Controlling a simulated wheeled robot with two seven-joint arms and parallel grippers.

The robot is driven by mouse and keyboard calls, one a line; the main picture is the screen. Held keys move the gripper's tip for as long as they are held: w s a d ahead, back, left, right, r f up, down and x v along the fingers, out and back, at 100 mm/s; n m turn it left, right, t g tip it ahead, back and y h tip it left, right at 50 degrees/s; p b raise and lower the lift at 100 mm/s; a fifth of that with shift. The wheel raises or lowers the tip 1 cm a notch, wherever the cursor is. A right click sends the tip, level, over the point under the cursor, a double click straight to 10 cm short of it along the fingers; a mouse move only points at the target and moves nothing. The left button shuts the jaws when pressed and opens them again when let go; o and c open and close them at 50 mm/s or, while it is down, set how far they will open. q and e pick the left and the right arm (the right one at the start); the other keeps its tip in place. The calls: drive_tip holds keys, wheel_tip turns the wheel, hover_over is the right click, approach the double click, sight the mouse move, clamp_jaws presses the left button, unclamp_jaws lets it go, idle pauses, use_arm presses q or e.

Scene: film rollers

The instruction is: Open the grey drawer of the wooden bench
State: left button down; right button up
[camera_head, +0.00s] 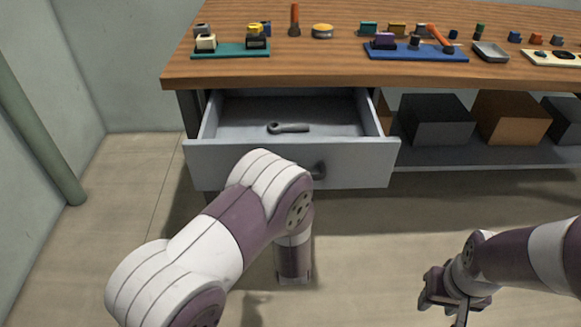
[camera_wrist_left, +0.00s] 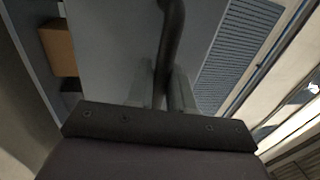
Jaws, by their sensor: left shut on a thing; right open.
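The grey drawer (camera_head: 360,164) of the wooden bench (camera_head: 330,74) is pulled out, and its inside shows. A dark grey wrench-like tool (camera_head: 288,128) lies in it. The dark handle (camera_head: 319,170) on the drawer front is partly hidden by my left arm. In the left wrist view the handle (camera_wrist_left: 172,40) runs down between the fingers of my left gripper (camera_wrist_left: 170,88), which is shut on it. The left gripper is hidden behind my arm in the head view. My right gripper (camera_head: 455,300) is open and empty over the floor at the lower right.
The bench top holds a teal tray (camera_head: 231,54), a blue tray (camera_head: 400,55) and several small parts. Dark and brown boxes (camera_head: 505,115) stand on the shelf right of the drawer. A green pole (camera_head: 40,130) stands at the left wall. The floor before the drawer is clear.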

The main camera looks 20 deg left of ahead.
use_arm(q)
drive_tip(key=shift+s+d, duration=0.2)
drive_tip(key=shift+s, duration=0.4)
use_arm(e)
drive_tip(key=shift+s+d+r, duration=0.1)
drive_tip(key=shift+s+r, duration=0.1)
drive_tip(key=shift+s, duration=0.1)
use_arm(q)
drive_tip(key=c, duration=1.2)
unclamp_jaws()
drive_tip(key=shift+o, duration=0.2)
